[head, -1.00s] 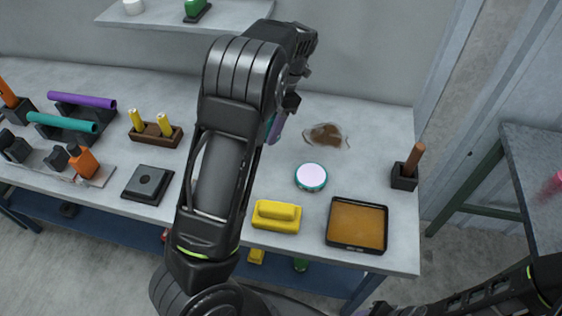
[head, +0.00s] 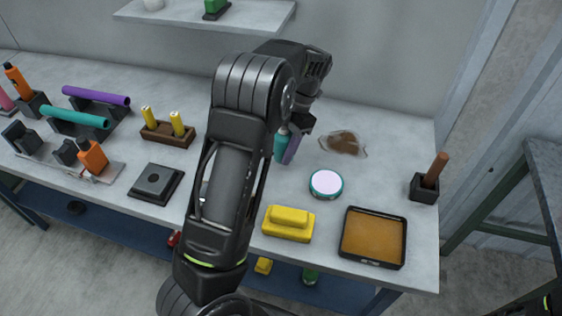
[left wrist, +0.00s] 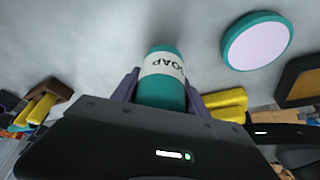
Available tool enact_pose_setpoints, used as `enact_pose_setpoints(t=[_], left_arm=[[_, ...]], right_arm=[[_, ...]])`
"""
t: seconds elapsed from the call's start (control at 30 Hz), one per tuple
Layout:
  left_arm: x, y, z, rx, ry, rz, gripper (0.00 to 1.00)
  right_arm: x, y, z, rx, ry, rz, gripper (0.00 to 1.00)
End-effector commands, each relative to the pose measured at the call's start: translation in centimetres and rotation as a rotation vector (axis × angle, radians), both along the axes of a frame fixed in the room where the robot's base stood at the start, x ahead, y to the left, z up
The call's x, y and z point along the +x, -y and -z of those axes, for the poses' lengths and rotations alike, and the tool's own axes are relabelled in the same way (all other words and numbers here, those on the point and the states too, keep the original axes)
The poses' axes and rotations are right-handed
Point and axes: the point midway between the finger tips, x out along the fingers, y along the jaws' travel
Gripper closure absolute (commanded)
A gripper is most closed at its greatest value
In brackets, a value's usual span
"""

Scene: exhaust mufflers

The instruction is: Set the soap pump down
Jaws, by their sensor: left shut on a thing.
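The soap pump is a teal bottle (left wrist: 162,80) with a white "SOAP" label in the left wrist view. A teal sliver of it (head: 281,146) shows under my left arm in the head view. My left gripper (left wrist: 160,88) is shut on the bottle, with one purple finger on each side of it. In the head view the left gripper (head: 289,148) hangs over the back middle of the bench (head: 390,125). The pump's top is hidden, and I cannot tell whether its base touches the bench. My right gripper is out of view.
A yellow block (head: 289,223), a tray with an orange-brown inside (head: 374,237) and a black holder (head: 424,188) stand nearby. A wall shelf (head: 250,12) is behind.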

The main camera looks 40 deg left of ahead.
Motion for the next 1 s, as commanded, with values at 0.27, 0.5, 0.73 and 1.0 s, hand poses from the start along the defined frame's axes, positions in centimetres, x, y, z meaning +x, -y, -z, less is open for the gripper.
enact_pose_setpoints(t=[0.27, 0.5, 0.73, 1.0], left_arm=[[0.0, 0.0, -0.1, 0.001, 0.001, 0.000, 0.95], [-0.1, 0.0, 2.4, 0.000, -0.002, 0.000, 0.95], [0.0, 0.0, 3.7, 0.000, 0.002, 0.000, 0.95], [0.0, 0.0, 4.1, 0.000, 0.002, 0.000, 0.95]], right_arm=[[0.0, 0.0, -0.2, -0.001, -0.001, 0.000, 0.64], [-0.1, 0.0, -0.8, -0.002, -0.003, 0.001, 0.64], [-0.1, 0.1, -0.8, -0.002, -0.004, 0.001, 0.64], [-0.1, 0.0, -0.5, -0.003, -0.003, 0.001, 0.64]])
